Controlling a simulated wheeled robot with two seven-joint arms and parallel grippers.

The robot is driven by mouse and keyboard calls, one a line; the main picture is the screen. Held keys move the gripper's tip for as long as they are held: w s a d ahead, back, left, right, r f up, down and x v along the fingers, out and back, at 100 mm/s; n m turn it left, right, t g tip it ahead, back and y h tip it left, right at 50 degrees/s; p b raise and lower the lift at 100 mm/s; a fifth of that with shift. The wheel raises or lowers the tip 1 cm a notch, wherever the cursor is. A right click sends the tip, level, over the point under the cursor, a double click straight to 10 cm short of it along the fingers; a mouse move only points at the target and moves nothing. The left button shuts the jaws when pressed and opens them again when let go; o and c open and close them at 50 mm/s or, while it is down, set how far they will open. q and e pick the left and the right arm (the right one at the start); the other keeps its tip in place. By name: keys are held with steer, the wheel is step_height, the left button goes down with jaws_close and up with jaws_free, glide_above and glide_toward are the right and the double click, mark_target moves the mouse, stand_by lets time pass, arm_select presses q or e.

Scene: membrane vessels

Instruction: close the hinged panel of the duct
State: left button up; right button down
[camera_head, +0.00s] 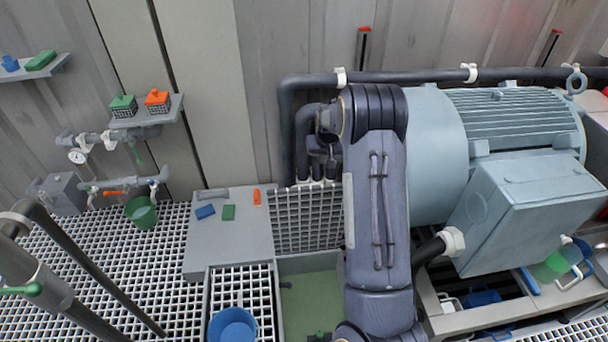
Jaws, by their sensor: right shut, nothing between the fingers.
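The duct shows as a grey-framed, green-floored channel (308,295) at bottom centre. A grid panel (300,222) stands raised at the channel's far end, so the part below it lies uncovered. My right arm rises from the bottom and covers the panel's right side. My right gripper (319,168) is dark, shut and empty, close to the panel's top edge; I cannot tell whether it touches. My left gripper is not in view.
A large blue-grey motor (518,195) fills the right side. A dark pipe (420,77) runs along the back wall. A grey plate (228,250) with small blocks lies left of the panel. A blue bucket (232,326) stands on the grating in front.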

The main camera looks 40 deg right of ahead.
steer(key=x, duration=1)
steer(key=shift+s+a+r, duration=0.1)
steer(key=shift+s+a, duration=0.4)
steer(key=shift+s, duration=0.35)
steer(key=shift+s+a, duration=0.5)
steer(key=shift+s, duration=0.4)
